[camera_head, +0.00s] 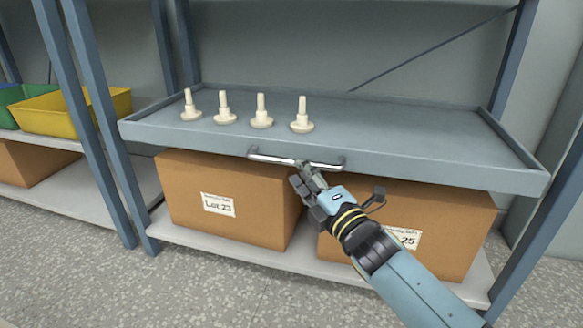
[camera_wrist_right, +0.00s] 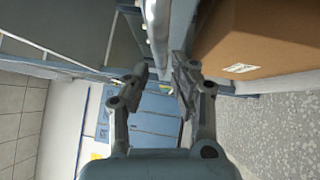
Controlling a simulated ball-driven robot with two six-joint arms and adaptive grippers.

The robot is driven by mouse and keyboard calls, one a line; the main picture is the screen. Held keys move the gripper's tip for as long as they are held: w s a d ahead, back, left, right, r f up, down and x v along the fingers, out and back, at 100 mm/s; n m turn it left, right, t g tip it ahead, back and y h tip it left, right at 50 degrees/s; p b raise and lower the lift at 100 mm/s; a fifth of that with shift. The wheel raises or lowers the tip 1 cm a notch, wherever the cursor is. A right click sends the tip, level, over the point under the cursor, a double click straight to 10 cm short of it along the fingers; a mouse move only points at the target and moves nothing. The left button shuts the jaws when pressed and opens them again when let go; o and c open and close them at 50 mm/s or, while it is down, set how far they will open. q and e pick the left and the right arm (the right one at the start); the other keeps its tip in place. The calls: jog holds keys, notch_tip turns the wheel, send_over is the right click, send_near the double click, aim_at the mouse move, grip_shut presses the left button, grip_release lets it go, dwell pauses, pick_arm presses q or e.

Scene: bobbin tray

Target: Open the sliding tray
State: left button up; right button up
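The grey-blue sliding tray (camera_head: 420,163) sits in the shelf frame with a metal bar handle (camera_head: 272,157) across its front edge. Several cream bobbins (camera_head: 261,119) stand upright in a row on it. My right gripper (camera_head: 300,168) is at the right half of the handle, coming from below right. In the right wrist view, the two fingers of the gripper (camera_wrist_right: 160,80) are apart. The handle bar (camera_wrist_right: 157,35) lines up with the gap between them; I cannot tell if either finger touches it. My left gripper is not in view.
Cardboard boxes marked Lot 23 (camera_head: 240,185) and 25 (camera_head: 455,215) stand on the shelf below the tray. Blue posts (camera_head: 90,110) flank it. Yellow (camera_head: 48,114) and green bins are on the left shelf. The floor in front (camera_head: 190,275) is clear.

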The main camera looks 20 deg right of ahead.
aim_at(292, 162)
jog(key=x, duration=0.5)
jog(key=shift+b, duration=0.35)
jog(key=shift+c, duration=0.2)
grip_shut()
